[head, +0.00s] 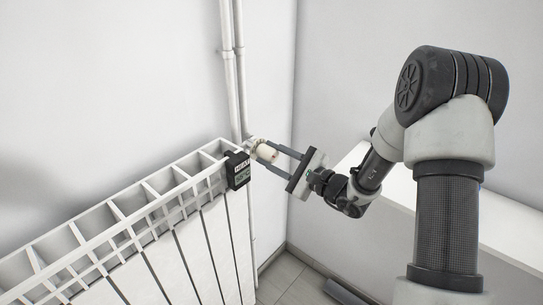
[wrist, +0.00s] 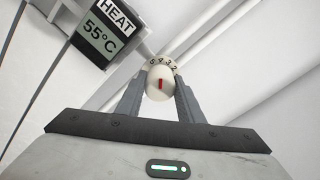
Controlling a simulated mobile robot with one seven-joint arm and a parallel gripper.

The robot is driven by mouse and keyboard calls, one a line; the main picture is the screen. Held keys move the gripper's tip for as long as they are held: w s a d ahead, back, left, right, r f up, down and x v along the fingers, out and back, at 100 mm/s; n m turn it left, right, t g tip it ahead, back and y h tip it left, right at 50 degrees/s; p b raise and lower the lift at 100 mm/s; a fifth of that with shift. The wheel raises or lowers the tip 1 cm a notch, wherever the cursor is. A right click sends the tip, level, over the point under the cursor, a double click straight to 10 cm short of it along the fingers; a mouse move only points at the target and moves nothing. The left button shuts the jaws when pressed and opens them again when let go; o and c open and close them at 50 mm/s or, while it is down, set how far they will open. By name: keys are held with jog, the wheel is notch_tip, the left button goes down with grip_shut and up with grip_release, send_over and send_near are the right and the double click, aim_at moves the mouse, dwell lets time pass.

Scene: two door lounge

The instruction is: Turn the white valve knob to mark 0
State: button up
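The white valve knob (wrist: 153,82) faces the wrist camera. Its short red line stands almost upright, roughly toward the 4 and 3. A pale number ring (wrist: 173,67) behind it shows 5, 4, 3 and 2; mark 0 is not visible. The knob also shows in the head view (head: 268,152), by the radiator's far end. My gripper (head: 268,151) has one finger on each side of the knob, as the wrist view also shows (wrist: 160,85). The fingers are very close to it; I cannot tell whether they touch it.
A white radiator (head: 160,215) fills the left of the head view. A dark display (head: 238,170), reading HEAT 55°C in the wrist view (wrist: 100,32), hangs at its end. White pipes (head: 233,80) rise behind the knob. A white ledge (head: 508,225) lies right.

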jog(key=shift+m, duration=0.3)
jog(key=m+p, duration=0.3)
jog(key=m, duration=0.2)
jog(key=shift+r+p, duration=0.15)
jog(key=shift+p, duration=0.15)
jog(key=m+p, duration=0.5)
jog(key=m, duration=0.1)
jog(key=shift+m, duration=0.4)
jog(key=m+p, duration=0.5)
jog(key=m, duration=0.1)
jog(key=m+p, duration=0.2)
jog(key=m, duration=0.3)
jog(key=shift+s+p, duration=0.1)
jog(key=shift+p, duration=0.2)
jog(key=shift+f+m, duration=0.25)
jog(key=shift+m, duration=0.15)
jog(key=o, duration=1.1)
jog(key=shift+r, duration=0.1)
